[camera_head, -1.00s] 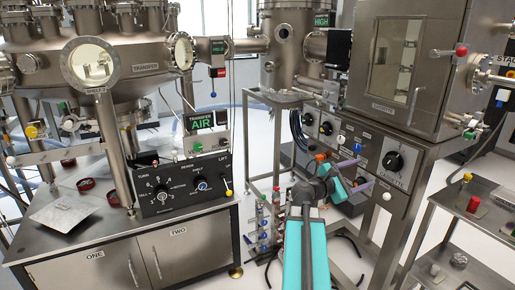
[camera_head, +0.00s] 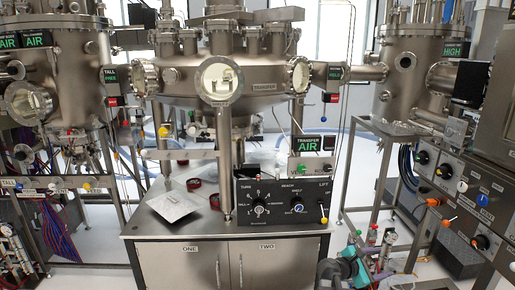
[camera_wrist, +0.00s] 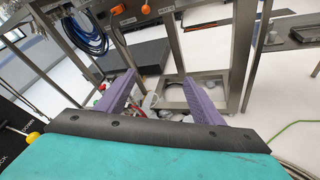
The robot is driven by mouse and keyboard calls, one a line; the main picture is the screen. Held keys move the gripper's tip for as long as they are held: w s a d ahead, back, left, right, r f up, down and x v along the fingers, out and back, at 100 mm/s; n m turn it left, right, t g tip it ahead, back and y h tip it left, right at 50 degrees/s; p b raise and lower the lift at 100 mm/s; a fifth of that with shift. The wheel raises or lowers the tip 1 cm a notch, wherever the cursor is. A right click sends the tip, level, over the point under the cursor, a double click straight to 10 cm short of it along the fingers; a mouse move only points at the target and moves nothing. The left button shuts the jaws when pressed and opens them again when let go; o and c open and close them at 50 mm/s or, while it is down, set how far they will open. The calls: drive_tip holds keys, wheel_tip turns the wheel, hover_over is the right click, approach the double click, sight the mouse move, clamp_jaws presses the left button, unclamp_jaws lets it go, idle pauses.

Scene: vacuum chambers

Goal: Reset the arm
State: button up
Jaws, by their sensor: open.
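My arm (camera_head: 350,270) shows as a teal and dark grey piece at the bottom of the head view, right of the metal cabinet. My gripper (camera_wrist: 160,92) shows in the wrist view as two purple fingers spread wide apart. It is open, with nothing between the fingers.
The cabinet (camera_head: 185,255) carries a black control box (camera_head: 283,202), a metal plate (camera_head: 174,206) and red rings. The steel transfer chamber (camera_head: 220,78) stands above. A panel with knobs (camera_head: 465,190) is at right. Floor shows between the frames.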

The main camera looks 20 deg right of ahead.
drive_tip(key=s+a+f+m+g+y, duration=0.1)
drive_tip(key=s+a+f+y, duration=0.15)
drive_tip(key=a+f, duration=1.1)
drive_tip(key=s+a+f+y, duration=0.2)
drive_tip(key=a+f+y, duration=0.2)
drive_tip(key=a+f, duration=0.9)
drive_tip(key=s+a+f+m+g+y, duration=0.1)
drive_tip(key=s+a+f+m+y, duration=0.1)
drive_tip(key=s+a+f+m, duration=0.2)
drive_tip(key=s+a+f+m+g+y, duration=0.2)
drive_tip(key=s+a+f+m+y, duration=0.1)
drive_tip(key=s+a, duration=0.5)
drive_tip(key=s+a+f+m+g+y, duration=0.2)
drive_tip(key=s+a+f+m+y, duration=0.1)
drive_tip(key=s+a+f+m, duration=0.2)
drive_tip(key=s+a, duration=0.2)
drive_tip(key=a, duration=0.2)
drive_tip(key=shift+a+f+m+p, duration=0.3)
drive_tip(key=shift+a+f, duration=0.05)
drive_tip(key=shift+f, duration=0.05)
drive_tip(key=shift+w, duration=0.1)
